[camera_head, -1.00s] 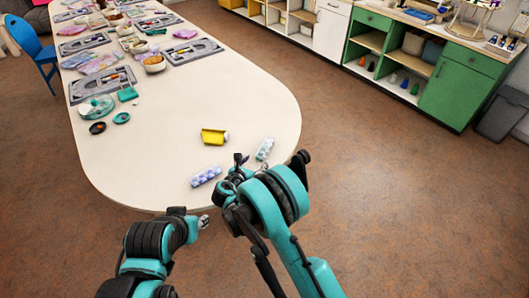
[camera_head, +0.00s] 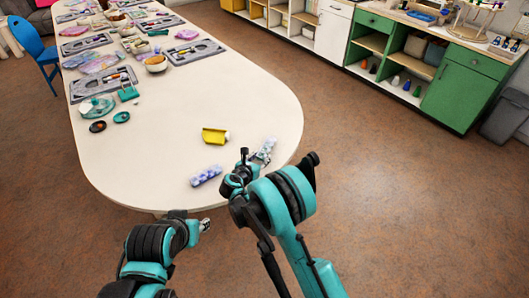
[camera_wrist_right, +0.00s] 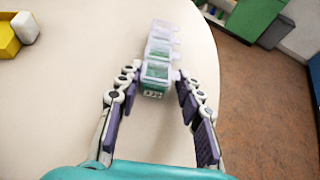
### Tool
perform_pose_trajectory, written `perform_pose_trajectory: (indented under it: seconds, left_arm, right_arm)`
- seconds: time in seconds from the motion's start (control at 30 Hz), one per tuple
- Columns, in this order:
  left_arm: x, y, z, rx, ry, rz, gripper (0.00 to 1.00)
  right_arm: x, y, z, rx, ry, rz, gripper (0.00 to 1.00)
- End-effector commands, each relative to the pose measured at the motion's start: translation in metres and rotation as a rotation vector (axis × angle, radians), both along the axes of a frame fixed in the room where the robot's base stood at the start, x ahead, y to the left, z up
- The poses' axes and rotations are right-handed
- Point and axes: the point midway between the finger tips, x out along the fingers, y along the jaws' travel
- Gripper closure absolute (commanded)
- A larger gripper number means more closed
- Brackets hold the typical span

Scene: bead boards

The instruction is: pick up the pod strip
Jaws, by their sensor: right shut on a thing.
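A pod strip (camera_head: 269,144) of clear-lidded pods lies near the rounded end of the white table. In the right wrist view the strip (camera_wrist_right: 158,50) runs away from me and shows green inside its nearer pods. My right gripper (camera_head: 258,157) is shut on the near end of this strip, with its fingertips (camera_wrist_right: 154,76) on either side. A second pod strip (camera_head: 206,176), bluish-purple, lies apart to the left. My left gripper (camera_head: 205,225) is beyond the table's near edge, small in view; its jaws cannot be made out.
A yellow object with a white end (camera_head: 214,136) lies on the table (camera_head: 170,120) left of the held strip. Trays, bowls and dark lids (camera_head: 97,126) crowd the far left. The table's middle is clear. Its rounded edge is close on the right.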

Motion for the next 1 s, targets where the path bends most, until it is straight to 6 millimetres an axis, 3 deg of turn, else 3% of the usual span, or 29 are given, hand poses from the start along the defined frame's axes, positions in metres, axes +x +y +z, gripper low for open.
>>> perform_pose_trajectory:
  seconds: [0.23, 0.43, 0.8, 1.0]
  left_arm:
    - [0.000, 0.000, 0.007, 0.000, 0.000, 0.000, 0.63]
    - [0.000, 0.000, 0.027, 0.000, 0.000, 0.000, 0.63]
    - [0.000, 0.000, 0.054, 0.000, 0.000, 0.000, 0.63]
    - [0.000, 0.000, 0.061, 0.000, 0.000, 0.000, 0.63]
  right_arm:
    - [0.000, 0.000, 0.013, 0.000, 0.000, 0.000, 0.91]
    - [0.000, 0.000, 0.048, 0.000, 0.000, 0.000, 0.91]
    - [-0.058, -0.064, 0.095, 0.000, 0.000, -0.002, 0.91]
    - [-0.075, -0.082, 0.109, 0.000, 0.000, -0.001, 0.91]
